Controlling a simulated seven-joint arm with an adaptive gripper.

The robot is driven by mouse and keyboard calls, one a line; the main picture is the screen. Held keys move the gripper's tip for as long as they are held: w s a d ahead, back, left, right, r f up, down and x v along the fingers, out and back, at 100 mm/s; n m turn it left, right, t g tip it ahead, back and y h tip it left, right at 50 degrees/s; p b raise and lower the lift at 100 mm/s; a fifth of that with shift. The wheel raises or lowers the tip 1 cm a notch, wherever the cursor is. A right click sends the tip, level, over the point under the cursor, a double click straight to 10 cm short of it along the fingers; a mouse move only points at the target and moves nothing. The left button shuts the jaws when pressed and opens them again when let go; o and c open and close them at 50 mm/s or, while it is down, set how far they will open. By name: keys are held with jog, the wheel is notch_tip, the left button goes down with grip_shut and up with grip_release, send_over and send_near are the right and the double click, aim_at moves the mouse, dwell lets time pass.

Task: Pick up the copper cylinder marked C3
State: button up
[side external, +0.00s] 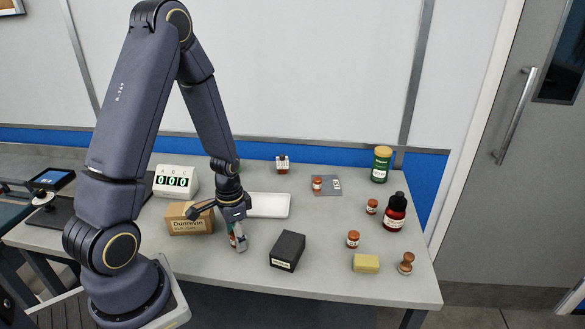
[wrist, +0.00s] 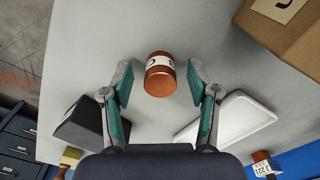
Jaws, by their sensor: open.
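A copper cylinder (wrist: 160,80) with a white label stands between my gripper's fingertips (wrist: 160,72) in the wrist view. The label shows a dark mark like a C, but I cannot read all of it. My gripper is open, and a gap shows on each side of the cylinder. In the side view my gripper (side external: 238,243) is low over the front of the table and hides most of this cylinder (side external: 232,240).
A cardboard box (side external: 188,220) stands close left of my gripper, a white tray (side external: 270,205) behind it, a black box (side external: 287,251) to its right.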

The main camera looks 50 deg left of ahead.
grip_shut()
dwell(0.4)
